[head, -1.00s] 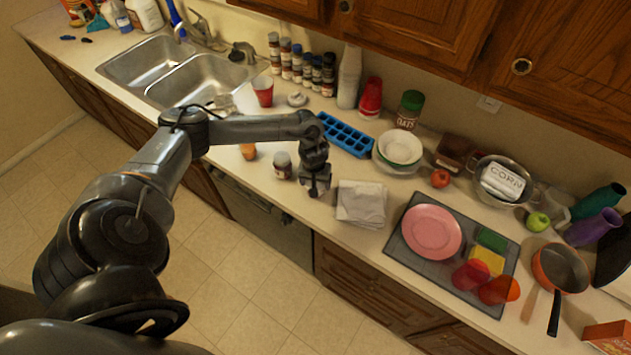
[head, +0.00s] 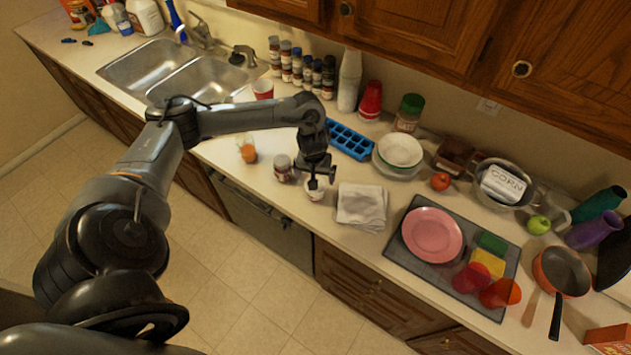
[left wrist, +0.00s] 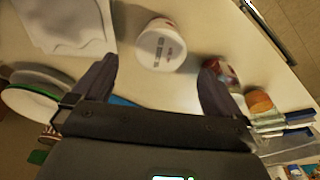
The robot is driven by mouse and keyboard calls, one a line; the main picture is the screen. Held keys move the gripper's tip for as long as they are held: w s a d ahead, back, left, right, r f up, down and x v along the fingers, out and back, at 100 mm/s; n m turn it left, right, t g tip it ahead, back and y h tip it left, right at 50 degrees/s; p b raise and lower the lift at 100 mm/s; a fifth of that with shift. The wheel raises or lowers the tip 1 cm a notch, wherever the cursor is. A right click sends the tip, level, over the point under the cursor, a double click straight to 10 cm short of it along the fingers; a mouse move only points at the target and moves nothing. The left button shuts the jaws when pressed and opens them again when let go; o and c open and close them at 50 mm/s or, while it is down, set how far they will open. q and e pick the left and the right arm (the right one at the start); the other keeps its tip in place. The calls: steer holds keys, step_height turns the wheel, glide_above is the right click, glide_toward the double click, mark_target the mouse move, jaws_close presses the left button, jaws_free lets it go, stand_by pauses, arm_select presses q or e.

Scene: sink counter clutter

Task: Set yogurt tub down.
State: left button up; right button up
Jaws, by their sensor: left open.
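My left gripper (left wrist: 156,72) is open and empty, close above the tub. My right gripper is not in view.
Folded white cloths (head: 361,204) lie to the right. A blue ice tray (head: 349,140) is behind. The counter's front edge is close.

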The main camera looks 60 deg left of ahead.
arm_select(q)
step_height(320, 180, up, 4)
steer(key=d+f+m+t+h, duration=0.15)
steer(key=d+m, duration=0.25)
steer(key=d, duration=0.6)
steer(key=w+d+f+m+t+h, duration=0.1)
steer(key=d+m+t, duration=0.15)
steer(key=d, duration=0.75)
steer(key=d+f+m+t+h, duration=0.15)
steer(key=d+m, duration=0.25)
steer(key=d, duration=0.6)
steer(key=s+d+r+m+y, duration=0.1)
steer(key=s+d+r, duration=0.2)
steer(key=s, duration=0.2)
steer(key=s+a+g+y, duration=0.1)
steer(key=s+a+g, duration=0.2)
steer(key=s, duration=0.7)
steer(key=shift+s+a+y+p, duration=0.3)
steer(key=shift+s+a+p, duration=0.15)
steer(key=shift+a, duration=0.75)
